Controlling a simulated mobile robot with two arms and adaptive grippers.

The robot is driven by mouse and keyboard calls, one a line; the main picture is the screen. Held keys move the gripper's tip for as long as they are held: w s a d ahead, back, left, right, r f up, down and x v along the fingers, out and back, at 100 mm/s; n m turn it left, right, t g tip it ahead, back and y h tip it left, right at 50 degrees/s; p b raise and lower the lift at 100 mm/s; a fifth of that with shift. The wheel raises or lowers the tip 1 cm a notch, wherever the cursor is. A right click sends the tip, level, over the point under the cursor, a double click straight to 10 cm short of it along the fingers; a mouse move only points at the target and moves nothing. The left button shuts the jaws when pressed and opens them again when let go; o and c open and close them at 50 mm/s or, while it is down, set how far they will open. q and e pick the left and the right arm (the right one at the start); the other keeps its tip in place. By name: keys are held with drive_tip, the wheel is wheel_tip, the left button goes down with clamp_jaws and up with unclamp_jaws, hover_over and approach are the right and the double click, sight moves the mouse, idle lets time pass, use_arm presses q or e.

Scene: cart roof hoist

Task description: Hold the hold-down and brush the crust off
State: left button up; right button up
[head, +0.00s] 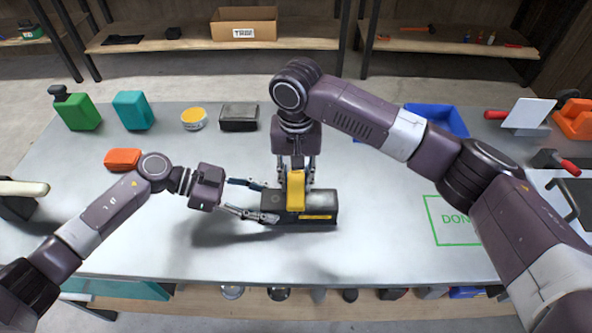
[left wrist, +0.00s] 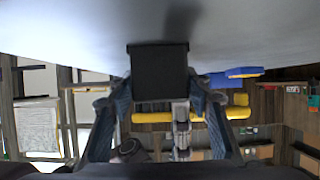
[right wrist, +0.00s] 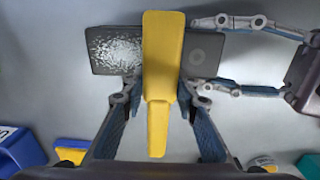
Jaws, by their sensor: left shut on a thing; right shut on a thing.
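The hold-down, a dark rectangular block with a yellow label (head: 328,208), lies on the grey table; its end shows in the left wrist view (left wrist: 158,80). My left gripper (head: 266,201) is shut on its left end, one finger along each long side. My right gripper (head: 297,174) is shut on a yellow-handled brush (head: 296,193), held upright over the block's middle. In the right wrist view, whitish crust (right wrist: 117,50) covers much of the block's end away from my left gripper. The brush (right wrist: 162,60) hides the middle. I cannot tell whether its bristles touch.
A green "DONE" outline (head: 452,220) is marked on the table at right, partly behind my right arm. A blue bin (head: 437,118) stands at the back. A round tin (head: 194,119) and a dark box (head: 239,117) stand back left. The front middle is clear.

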sight(334, 189)
drive_tip(key=shift+w+d, duration=0.1)
drive_tip(key=shift+d, duration=4.85)
drive_tip(key=shift+c, duration=0.4)
drive_tip(key=shift+a+f, duration=0.1)
drive_tip(key=shift+a, duration=4.95)
drive_tip(key=shift+d+f, duration=0.1)
drive_tip(key=shift+d, duration=4.55)
drive_tip(key=shift+a, duration=4.65)
drive_tip(key=shift+r, duration=4.2)
drive_tip(key=shift+d, duration=0.1)
use_arm(q)
drive_tip(key=o, duration=1.4)
